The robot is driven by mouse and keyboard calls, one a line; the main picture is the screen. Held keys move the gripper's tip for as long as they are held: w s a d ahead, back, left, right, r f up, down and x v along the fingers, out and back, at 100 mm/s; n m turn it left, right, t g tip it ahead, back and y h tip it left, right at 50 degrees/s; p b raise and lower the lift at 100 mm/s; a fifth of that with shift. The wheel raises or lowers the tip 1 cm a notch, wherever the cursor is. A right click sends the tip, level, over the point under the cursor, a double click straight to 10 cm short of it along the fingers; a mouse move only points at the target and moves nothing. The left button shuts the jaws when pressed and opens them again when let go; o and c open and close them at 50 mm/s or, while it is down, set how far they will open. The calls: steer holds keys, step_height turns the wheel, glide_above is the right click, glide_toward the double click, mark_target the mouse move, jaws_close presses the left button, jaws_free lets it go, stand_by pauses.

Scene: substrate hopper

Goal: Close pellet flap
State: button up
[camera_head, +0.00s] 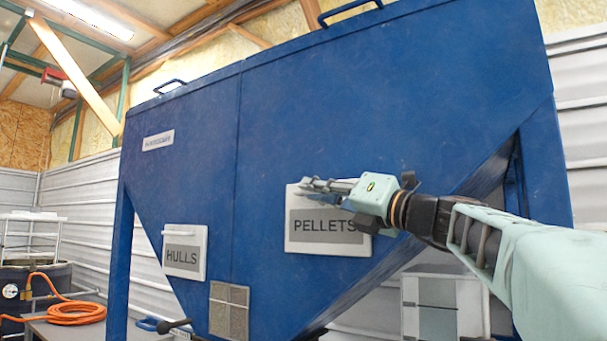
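The pellet flap (300,238) is a white-framed panel with a grey "PELLETS" label on the sloping lower front of the blue hopper (390,90). It looks about flat against the hopper, but I cannot tell whether it is fully closed. My gripper (308,188) reaches in from the right, in front of the flap's upper edge. Its fingers point left and hide the flap's top and upper right. I cannot tell whether they touch it, nor how far apart they are.
A similar "HULLS" flap (185,252) sits to the left. A grey patterned panel (229,310) is below between them. A black-knobbed lever (174,325) is at the lower left. An orange hose (75,312) lies coiled on a table. The hopper's blue leg (545,165) stands at right.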

mark_target(344, 211)
steer(key=shift+m+t+h, duration=0.3)
steer(key=shift+m+h, duration=0.1)
steer(key=shift+m, duration=0.1)
steer(key=d+f+b, duration=0.1)
steer(key=d+f, duration=0.1)
steer(key=s+d+f+b, duration=0.1)
steer(key=d+f, duration=0.1)
steer(key=d, duration=0.1)
steer(key=shift+s+d, duration=0.1)
steer(key=shift+s, duration=0.25)
steer(key=v, duration=0.2)
steer(key=r+v, duration=0.1)
steer(key=v, duration=0.2)
steer(key=shift+s+d, duration=0.15)
steer(key=shift+r, duration=0.1)
steer(key=shift+r, duration=0.1)
